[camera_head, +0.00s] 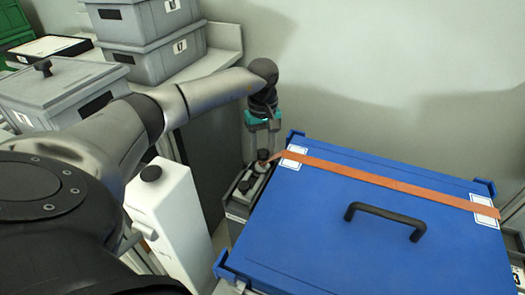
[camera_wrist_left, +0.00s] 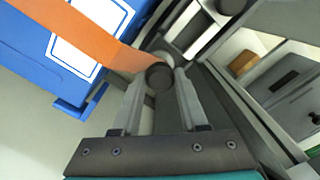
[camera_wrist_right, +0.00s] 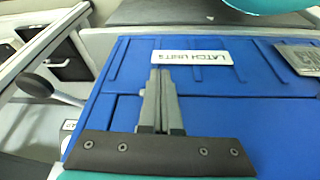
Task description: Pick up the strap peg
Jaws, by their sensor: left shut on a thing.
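The strap peg (camera_head: 262,155) is a small dark round-topped peg at the left end of the orange strap (camera_head: 390,182). It also shows in the left wrist view (camera_wrist_left: 160,76), between the fingertips at the strap's end. My left gripper (camera_head: 262,150) reaches down beside the blue lid's (camera_head: 330,240) left corner and is shut on the peg. The strap runs from there across the blue lid. My right gripper (camera_wrist_right: 158,72) shows only in its wrist view, its fingers together with nothing seen between them, over a blue surface with a "LATCH UNITS" label (camera_wrist_right: 191,57).
The blue lid has a black handle (camera_head: 386,218). A white post with a black knob (camera_head: 151,174) stands left of it. Grey lidded boxes (camera_head: 155,55) and a green crate (camera_head: 14,22) are at the upper left. A pale wall (camera_head: 380,60) stands behind.

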